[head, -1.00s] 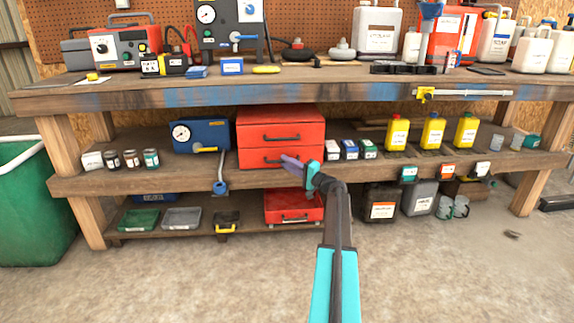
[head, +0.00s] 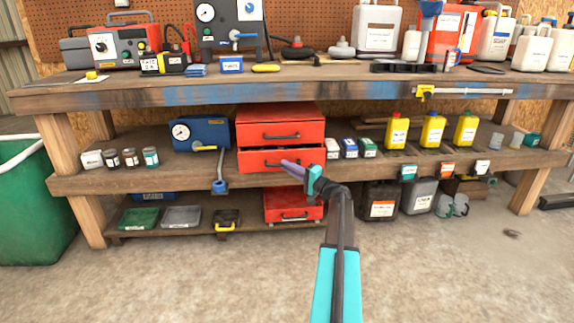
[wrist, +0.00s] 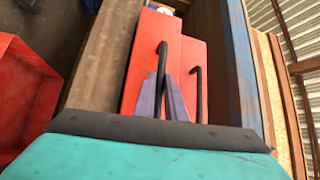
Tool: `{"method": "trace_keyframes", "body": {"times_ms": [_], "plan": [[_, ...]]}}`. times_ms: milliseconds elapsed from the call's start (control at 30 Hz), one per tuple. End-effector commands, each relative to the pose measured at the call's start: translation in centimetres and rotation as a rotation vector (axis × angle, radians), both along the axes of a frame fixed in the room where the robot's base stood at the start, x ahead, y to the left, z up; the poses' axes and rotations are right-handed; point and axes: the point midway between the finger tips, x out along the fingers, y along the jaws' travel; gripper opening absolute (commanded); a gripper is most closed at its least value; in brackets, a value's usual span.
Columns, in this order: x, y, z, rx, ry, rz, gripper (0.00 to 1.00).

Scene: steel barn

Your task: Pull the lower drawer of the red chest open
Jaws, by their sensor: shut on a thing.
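The red chest (head: 280,113) stands on the middle shelf with two drawers, each with a dark bar handle. Its lower drawer (head: 253,162) stands out a little past the upper drawer (head: 290,131), with a dark gap along its top edge. My gripper (head: 287,163) is at the lower drawer's front, its purple fingers shut on the handle. The wrist view shows the fingers (wrist: 162,88) on either side of the lower drawer handle (wrist: 163,55). The upper drawer's handle (wrist: 198,95) is free beside them. My gripper hides part of the lower drawer's right side.
Another red drawer box (head: 285,205) sits on the bottom shelf below. A blue gauge case (head: 200,134) is left of the chest; small boxes (head: 349,148) are close on its right.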

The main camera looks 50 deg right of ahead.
Motion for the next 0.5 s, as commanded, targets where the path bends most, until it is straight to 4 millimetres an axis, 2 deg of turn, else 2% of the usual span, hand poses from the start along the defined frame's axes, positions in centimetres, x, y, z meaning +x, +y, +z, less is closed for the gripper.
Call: {"method": "trace_keyframes", "body": {"times_ms": [33,500], "plan": [[-0.9,0.8,0.0,0.000,0.001,0.000,0.00],[-6.7,5.8,-0.1,0.001,0.001,0.000,0.00]]}}
